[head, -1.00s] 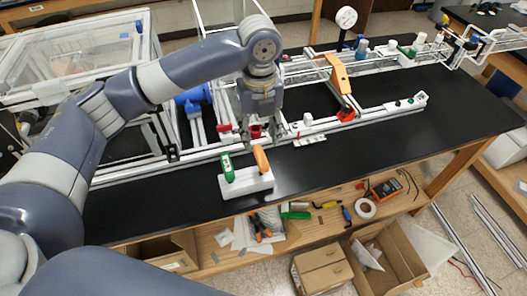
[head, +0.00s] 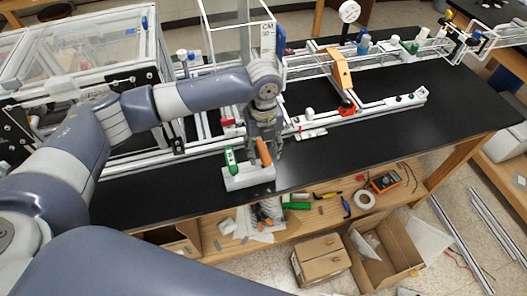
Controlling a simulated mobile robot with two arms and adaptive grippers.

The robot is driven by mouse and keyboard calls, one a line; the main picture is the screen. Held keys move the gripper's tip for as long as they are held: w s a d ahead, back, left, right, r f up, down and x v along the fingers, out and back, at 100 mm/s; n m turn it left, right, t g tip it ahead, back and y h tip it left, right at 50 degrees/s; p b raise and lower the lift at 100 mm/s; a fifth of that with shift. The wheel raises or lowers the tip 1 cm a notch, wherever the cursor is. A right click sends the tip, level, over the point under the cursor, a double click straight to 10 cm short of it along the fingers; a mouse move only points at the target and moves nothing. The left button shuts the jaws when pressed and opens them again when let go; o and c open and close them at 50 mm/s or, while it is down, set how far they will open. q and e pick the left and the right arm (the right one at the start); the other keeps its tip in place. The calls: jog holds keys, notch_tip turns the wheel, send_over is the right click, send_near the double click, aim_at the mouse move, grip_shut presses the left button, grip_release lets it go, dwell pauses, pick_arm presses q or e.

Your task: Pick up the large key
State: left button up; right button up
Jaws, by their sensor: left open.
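A white block (head: 250,178) lies near the front edge of the black table. Two upright pieces stand in it: a green one (head: 230,159) on the left and an orange one (head: 264,152) on the right. They look like the keys, but I cannot tell for sure which is the large key. My left gripper (head: 265,148) points down with its open fingers around or just behind the orange piece. The fingers partly hide it, and contact cannot be made out. My right gripper is out of view.
Aluminium extrusion rails (head: 362,109) run behind the block, with an orange bracket (head: 340,70) on them. A clear-walled box (head: 95,45) stands at the back left. The black table top (head: 400,135) is clear to the right. A wooden shelf below holds tools.

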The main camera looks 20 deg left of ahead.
pick_arm(q)
jog(key=shift+f+p, duration=0.25)
jog(key=shift+p, duration=0.05)
dwell(0.4)
grip_shut()
